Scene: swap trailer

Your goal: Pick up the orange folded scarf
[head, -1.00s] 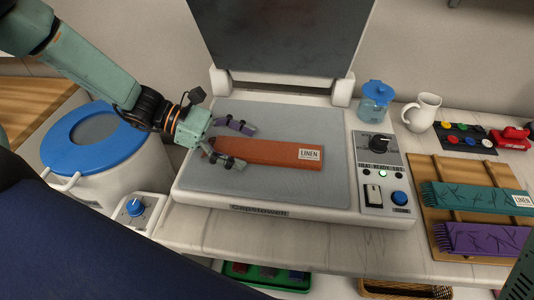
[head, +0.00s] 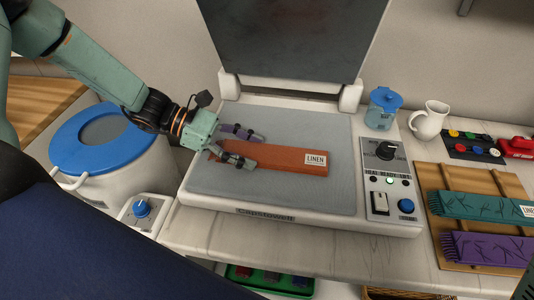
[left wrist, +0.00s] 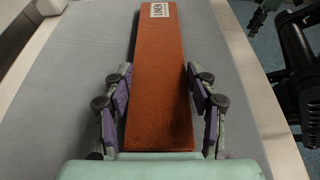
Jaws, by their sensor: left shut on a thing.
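The orange folded scarf (head: 285,159) lies flat on the grey pad of the press, with a white LINEN label at its right end. My left gripper (head: 250,150) is at the scarf's left end, with one finger along each long side. In the left wrist view the scarf (left wrist: 160,60) runs lengthwise away from the palm, and the left gripper (left wrist: 161,85) is shut on its near end. The scarf looks level with the pad.
The press (head: 300,219) has its dark lid (head: 290,40) raised behind the pad. A blue-lidded white bucket (head: 110,178) stands left. A blue-lidded jar (head: 382,110), a white jug (head: 430,122) and a wooden rack (head: 433,240) with teal and purple scarves are right.

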